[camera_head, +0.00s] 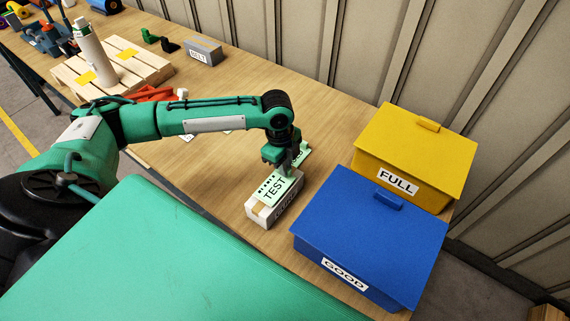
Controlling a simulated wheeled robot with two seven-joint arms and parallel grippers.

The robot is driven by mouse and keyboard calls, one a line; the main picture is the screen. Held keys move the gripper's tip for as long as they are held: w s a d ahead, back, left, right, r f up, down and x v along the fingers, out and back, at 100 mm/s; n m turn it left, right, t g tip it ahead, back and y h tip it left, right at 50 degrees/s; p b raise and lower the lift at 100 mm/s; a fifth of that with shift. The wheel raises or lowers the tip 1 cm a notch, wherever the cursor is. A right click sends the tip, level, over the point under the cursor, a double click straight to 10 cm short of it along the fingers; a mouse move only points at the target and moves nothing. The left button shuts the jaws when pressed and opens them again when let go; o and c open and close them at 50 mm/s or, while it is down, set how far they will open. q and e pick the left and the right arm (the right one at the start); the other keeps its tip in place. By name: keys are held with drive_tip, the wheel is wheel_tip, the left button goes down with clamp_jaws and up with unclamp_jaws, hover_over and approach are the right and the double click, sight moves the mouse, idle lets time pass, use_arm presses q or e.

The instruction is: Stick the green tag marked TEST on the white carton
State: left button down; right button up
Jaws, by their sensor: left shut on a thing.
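The white carton (264,213) sits on the wooden table, left of the blue box. The green tag marked TEST (274,188) lies over the carton's top face, its lettering facing up. My left gripper (283,171) points down at the far end of the tag and is shut on it. I cannot tell whether the tag's whole underside touches the carton. Another green piece (304,153) shows on the table just behind the gripper. Dark lettering on the carton's side is partly legible. My right gripper is not in view.
A blue box marked GOOD (365,235) and a yellow box marked FULL (425,150), both lidded, stand right of the carton. A grey BELT box (203,52) and a wooden pallet (150,68) with a white bottle (92,52) are farther back.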

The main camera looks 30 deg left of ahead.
use_arm(q)
drive_tip(key=shift+f, duration=0.5)
drive_tip(key=shift+s+f+p, duration=0.2)
drive_tip(key=shift+p, duration=0.15)
idle(2.4)
drive_tip(key=shift+p, duration=0.55)
idle(0.7)
drive_tip(key=c, duration=1.4)
unclamp_jaws()
drive_tip(key=shift+w+r, duration=0.1)
drive_tip(key=shift+c, duration=0.2)
drive_tip(key=shift+w, duration=0.1)
drive_tip(key=shift+r, duration=0.2)
